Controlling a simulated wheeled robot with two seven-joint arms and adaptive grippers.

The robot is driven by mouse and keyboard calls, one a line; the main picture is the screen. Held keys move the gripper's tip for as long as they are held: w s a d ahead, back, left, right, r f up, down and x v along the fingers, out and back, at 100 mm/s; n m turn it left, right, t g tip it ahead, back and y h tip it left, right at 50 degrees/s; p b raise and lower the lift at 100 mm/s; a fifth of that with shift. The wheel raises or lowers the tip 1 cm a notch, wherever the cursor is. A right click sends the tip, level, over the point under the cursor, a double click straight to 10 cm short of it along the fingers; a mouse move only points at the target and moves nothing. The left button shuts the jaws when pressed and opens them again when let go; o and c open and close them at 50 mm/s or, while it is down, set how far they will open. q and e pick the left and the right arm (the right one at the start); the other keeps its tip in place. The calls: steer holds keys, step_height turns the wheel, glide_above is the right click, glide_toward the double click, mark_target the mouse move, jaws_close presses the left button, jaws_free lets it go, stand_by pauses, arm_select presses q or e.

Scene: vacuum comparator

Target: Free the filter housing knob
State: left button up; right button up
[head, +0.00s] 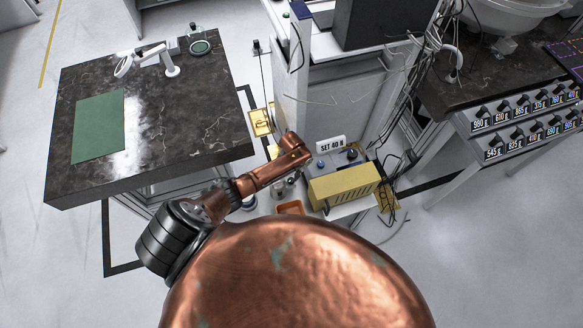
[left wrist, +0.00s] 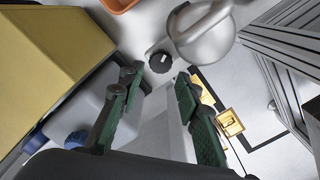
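A round black knob (left wrist: 160,61) with a white mark shows in the left wrist view, beside a rounded grey metal housing (left wrist: 203,38). It looks like the filter housing knob, but I cannot be sure. My left gripper (left wrist: 158,82) is open, with its two green-padded fingers apart and nothing between them. The knob appears beyond the fingertips, in line with the gap and apart from them. In the head view my copper left arm (head: 262,177) reaches over this area; its fingers and the knob cannot be made out there. My right gripper is in neither view.
A yellow vented box (head: 343,186) stands close beside the left gripper, with a "SET 40 N" sign (head: 331,144) behind it. An orange tray (head: 291,208) lies nearby. A dark marble table (head: 190,135) is at left. Loose cables (head: 385,160) hang at right.

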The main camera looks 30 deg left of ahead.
mark_target(291, 180)
arm_select(q)
step_height(291, 180, up, 7)
stand_by(0.3)
steer(key=shift+s, duration=0.1)
stand_by(0.4)
